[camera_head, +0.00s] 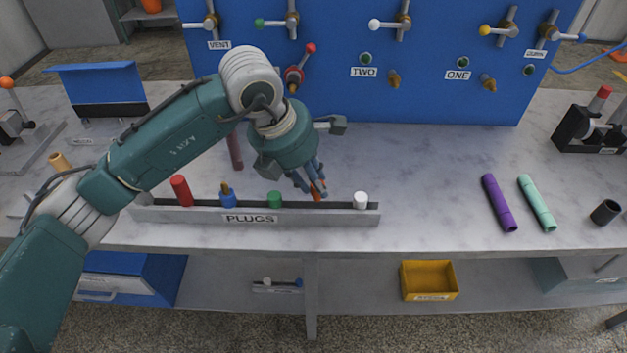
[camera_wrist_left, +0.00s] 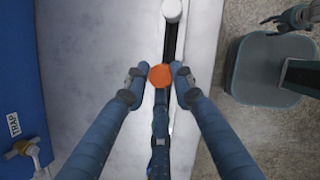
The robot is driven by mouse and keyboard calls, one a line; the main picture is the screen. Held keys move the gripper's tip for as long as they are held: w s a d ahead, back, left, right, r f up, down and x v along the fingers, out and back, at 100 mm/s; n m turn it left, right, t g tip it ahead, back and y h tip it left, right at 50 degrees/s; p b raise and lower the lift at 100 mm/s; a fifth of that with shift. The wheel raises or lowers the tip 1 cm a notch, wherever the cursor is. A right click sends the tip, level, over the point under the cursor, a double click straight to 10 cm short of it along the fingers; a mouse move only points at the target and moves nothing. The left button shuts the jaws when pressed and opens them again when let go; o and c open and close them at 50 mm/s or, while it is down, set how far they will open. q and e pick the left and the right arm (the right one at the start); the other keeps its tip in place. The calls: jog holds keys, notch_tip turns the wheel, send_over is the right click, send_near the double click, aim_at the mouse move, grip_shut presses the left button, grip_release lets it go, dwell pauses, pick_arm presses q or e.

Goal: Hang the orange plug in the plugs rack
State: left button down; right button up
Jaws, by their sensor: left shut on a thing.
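The plugs rack (camera_head: 330,217) is a long grey slotted bar along the front of the bench. My left gripper (camera_head: 313,187) is over it, between the green plug (camera_head: 274,200) and the white plug (camera_head: 360,201). It is shut on the orange plug (camera_head: 317,195), which is partly hidden by the blue fingers. In the left wrist view the round orange top (camera_wrist_left: 160,76) shows between the fingertips, in line with the dark slot. I cannot tell whether the plug is seated.
Red (camera_head: 181,191) and blue (camera_head: 228,199) plugs stand in the rack to the left. Purple (camera_head: 499,203) and mint (camera_head: 537,203) tubes lie on the bench at right. A blue valve panel (camera_head: 430,95) rises behind. The bench between rack and tubes is clear.

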aim_at(313, 194)
jog(key=shift+f, duration=0.35)
dwell(0.4)
pick_arm(q)
jog(key=shift+b, duration=0.5)
pick_arm(e)
jog(key=shift+a+f, duration=0.15)
pick_arm(q)
jog(key=shift+f+b, duration=0.45)
jog(key=shift+f, duration=0.05)
pick_arm(e)
jog(key=shift+a+f, duration=0.15)
jog(key=shift+f, duration=0.35)
pick_arm(q)
jog(key=shift+f, duration=0.1)
pick_arm(e)
jog(key=shift+f, duration=0.1)
pick_arm(q)
jog(key=shift+f+b, duration=0.5)
jog(key=shift+b, duration=0.1)
pick_arm(e)
jog(key=shift+w+d+f, duration=0.1)
jog(key=shift+d+f, duration=0.15)
jog(key=shift+f, duration=0.3)
pick_arm(q)
jog(key=shift+f+b, duration=0.8)
pick_arm(e)
jog(key=shift+f, duration=0.75)
